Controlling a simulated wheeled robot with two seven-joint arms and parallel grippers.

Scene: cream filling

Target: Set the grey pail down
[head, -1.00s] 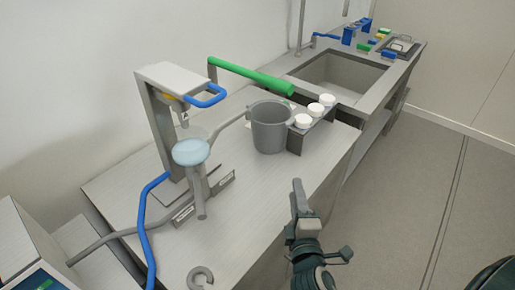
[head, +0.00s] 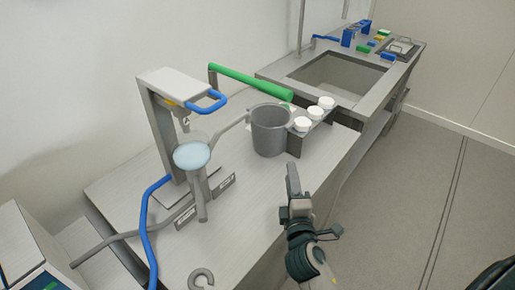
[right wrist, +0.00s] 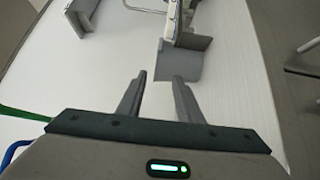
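The grey pail (head: 270,132) stands upright on the light worktop (head: 240,190), beside a dark rack with white round pieces. No gripper touches it. My right gripper (head: 292,172) is near the worktop's front edge, in front of the pail and apart from it. In the right wrist view its two fingers (right wrist: 160,77) are apart with nothing between them. I cannot make out the pail for sure in that view. My left gripper is not in view.
A grey press-like stand (head: 165,130) with a blue handle and a pale blue round top is left of the pail. A green bar (head: 250,82) passes behind and above it. The dark rack (head: 310,138) is close on its right. The front worktop is mostly clear.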

